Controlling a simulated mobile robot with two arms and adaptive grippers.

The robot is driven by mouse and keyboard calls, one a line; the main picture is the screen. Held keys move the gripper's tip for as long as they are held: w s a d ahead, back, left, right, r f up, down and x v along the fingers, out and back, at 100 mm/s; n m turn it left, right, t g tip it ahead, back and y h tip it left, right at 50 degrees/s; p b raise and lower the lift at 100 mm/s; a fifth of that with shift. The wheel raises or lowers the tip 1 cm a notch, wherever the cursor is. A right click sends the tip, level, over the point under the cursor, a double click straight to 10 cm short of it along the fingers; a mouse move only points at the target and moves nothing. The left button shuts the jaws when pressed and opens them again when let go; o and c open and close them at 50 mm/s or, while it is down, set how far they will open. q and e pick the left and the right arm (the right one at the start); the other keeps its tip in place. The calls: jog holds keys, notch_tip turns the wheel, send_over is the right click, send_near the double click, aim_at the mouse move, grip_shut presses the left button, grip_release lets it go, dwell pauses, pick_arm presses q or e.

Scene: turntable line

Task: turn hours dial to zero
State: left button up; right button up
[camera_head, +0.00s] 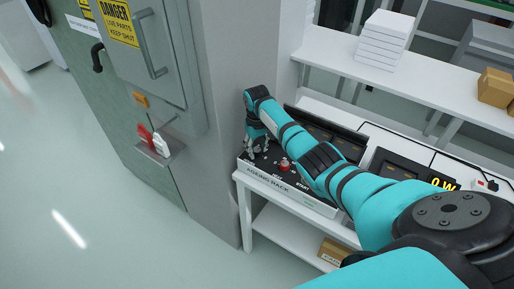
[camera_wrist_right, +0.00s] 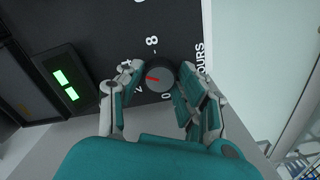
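The hours dial (camera_wrist_right: 160,78) is a dark round knob on a black panel in the right wrist view. Its red mark points to the picture's left, towards scale marks partly hidden by a finger. A white 0 is printed just below the dial, an 8 above it, and HOURS to its right. My right gripper (camera_wrist_right: 160,70) has its fingers open on either side of the dial; whether a finger touches it is unclear. In the head view my right gripper (camera_head: 257,143) is low over the left end of the AGEING RACK panel (camera_head: 276,185). My left gripper is not in view.
A green-lit display (camera_wrist_right: 65,85) is beside the dial. A red button (camera_head: 284,164) sits on the panel right of my gripper. A grey cabinet (camera_head: 150,60) with a danger sign stands close on the left. White boxes (camera_head: 384,40) are on the shelf behind.

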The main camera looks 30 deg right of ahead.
jog(key=c, duration=0.6)
jog(key=shift+c, duration=0.2)
